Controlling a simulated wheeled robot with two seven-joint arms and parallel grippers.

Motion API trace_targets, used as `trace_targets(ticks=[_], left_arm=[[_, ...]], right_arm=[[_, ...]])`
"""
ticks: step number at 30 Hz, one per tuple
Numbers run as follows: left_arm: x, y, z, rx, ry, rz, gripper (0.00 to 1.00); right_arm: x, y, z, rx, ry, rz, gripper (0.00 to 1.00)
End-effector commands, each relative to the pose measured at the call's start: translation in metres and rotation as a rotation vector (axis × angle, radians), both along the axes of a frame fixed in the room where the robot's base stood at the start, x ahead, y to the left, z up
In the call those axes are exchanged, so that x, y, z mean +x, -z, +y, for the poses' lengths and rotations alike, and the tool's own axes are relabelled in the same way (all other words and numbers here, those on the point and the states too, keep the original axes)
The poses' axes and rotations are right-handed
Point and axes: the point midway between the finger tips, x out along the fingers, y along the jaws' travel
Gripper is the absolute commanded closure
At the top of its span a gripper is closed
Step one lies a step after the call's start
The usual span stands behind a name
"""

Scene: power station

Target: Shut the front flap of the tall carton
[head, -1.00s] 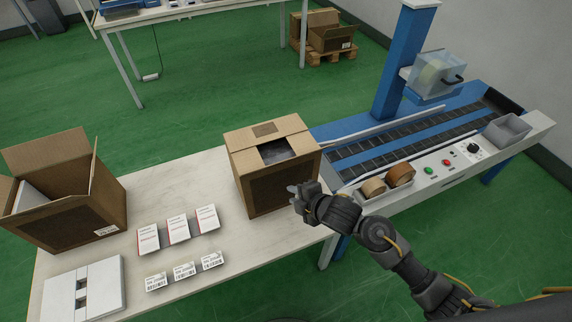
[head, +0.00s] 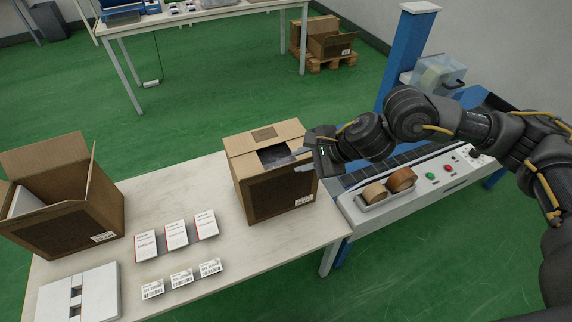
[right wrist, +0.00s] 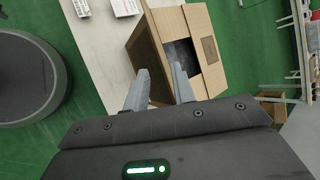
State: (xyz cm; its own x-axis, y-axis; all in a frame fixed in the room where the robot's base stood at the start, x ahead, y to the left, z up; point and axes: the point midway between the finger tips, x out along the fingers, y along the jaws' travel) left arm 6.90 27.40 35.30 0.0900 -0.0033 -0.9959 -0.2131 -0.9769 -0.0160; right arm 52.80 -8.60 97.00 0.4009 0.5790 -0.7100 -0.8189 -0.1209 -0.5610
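The tall carton (head: 257,188) stands upright on the pale table. Its top is partly covered by folded flaps, with a label on the back one (head: 264,134). An opening toward the front shows grey contents (head: 273,155). A darker panel (head: 280,193) covers much of the front face; I cannot tell whether it is the front flap hanging down. My right gripper (head: 300,160) is open and empty at the carton's upper right edge. In the right wrist view its two fingers (right wrist: 160,87) are apart, over the carton (right wrist: 190,22); contact is unclear. My left gripper is not in view.
An open carton (head: 95,215) stands at the left. White boxes (head: 177,235), small labelled boxes (head: 181,277) and a white flat box (head: 100,290) lie on the table (head: 240,250). A conveyor with tape rolls (head: 400,180) adjoins at the right.

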Motion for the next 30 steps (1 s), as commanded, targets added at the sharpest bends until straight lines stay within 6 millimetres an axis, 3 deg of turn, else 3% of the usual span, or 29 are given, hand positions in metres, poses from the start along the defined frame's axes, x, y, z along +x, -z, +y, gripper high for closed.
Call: trace_targets(ticks=[4,11,30], left_arm=[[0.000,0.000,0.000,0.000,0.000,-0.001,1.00],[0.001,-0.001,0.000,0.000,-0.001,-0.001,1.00],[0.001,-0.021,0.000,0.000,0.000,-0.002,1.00]], right_arm=[[0.007,-0.004,-0.019,-0.096,-0.069,-0.052,0.75],[0.009,-0.003,-0.021,-0.113,-0.085,-0.060,0.75],[0.047,0.069,0.032,-0.110,-0.082,-0.057,0.75]])
